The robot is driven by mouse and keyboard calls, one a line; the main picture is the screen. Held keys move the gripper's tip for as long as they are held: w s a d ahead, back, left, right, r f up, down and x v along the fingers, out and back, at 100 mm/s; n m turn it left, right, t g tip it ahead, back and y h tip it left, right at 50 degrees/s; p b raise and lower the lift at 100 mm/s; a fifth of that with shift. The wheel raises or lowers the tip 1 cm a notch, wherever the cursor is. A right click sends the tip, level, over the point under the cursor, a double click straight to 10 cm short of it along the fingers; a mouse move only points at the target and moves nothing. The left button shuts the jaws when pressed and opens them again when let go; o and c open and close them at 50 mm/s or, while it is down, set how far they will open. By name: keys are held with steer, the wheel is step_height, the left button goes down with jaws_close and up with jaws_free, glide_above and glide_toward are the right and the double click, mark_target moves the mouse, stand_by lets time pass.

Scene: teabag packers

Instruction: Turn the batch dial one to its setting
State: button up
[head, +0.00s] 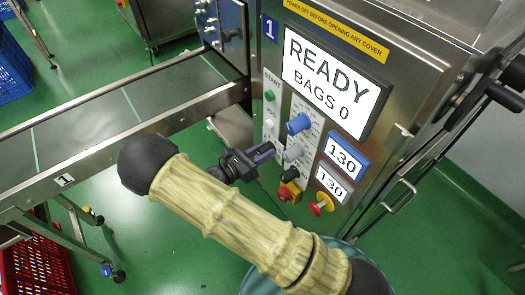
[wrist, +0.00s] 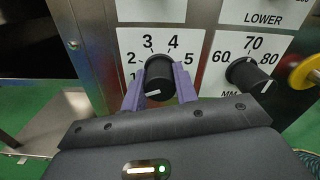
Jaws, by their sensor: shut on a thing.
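In the wrist view a black dial (wrist: 160,76) sits on a white plate marked 1 to 5. A short white pointer line on its face points left and slightly down, towards the low end of the scale. The purple fingers of my gripper (wrist: 159,86) are on both sides of the dial, shut on it. In the head view my gripper (head: 264,153) reaches the panel of the machine from the left, beside a grey knob (head: 293,153). The held dial is not clearly visible there. No label naming the batch dial can be read.
A second black dial (wrist: 250,75), marked 60 to 80, sits close right of my fingers. The screen (head: 330,83) reads READY, BAGS 0. A conveyor (head: 130,115) runs left.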

steer(key=m+p, duration=0.3)
steer(key=shift+r+m, duration=0.15)
steer(key=shift+m, duration=0.25)
steer(key=m+p, duration=0.3)
steer(key=m, duration=0.1)
steer(key=shift+s, duration=0.1)
steer(key=m+p, duration=0.2)
steer(key=m, duration=0.3)
steer(key=shift+p, duration=0.3)
steer(key=m, duration=0.1)
steer(key=m+p, duration=0.1)
steer(key=m, duration=0.2)
steer(key=shift+f+m+p, duration=0.25)
steer(key=shift+m+p, duration=0.15)
steer(key=o, duration=1)
